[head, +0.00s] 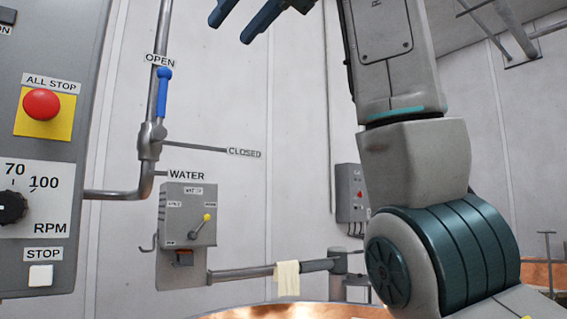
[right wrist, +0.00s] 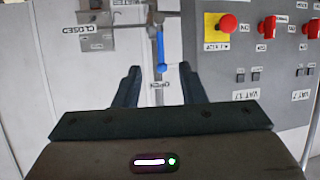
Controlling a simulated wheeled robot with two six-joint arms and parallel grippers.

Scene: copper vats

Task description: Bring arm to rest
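My right arm rises on the right side of the head view and bends over at the top. My right gripper (head: 230,30) hangs at the top edge, its dark fingers apart and pointing down and left. In the right wrist view the gripper (right wrist: 159,70) is open, with nothing held between its fingers. The blue valve handle (head: 163,93) stands upright at the OPEN label, below and left of the gripper in the head view. It also shows beyond the fingertips in the right wrist view (right wrist: 160,50), apart from them. My left gripper is not in view.
A grey control panel with a red ALL STOP button (head: 42,104) stands at the left. A WATER box (head: 187,217) with a yellow-knobbed lever is on the wall. A cloth (head: 287,279) hangs on a rail above a copper vat rim (head: 290,311).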

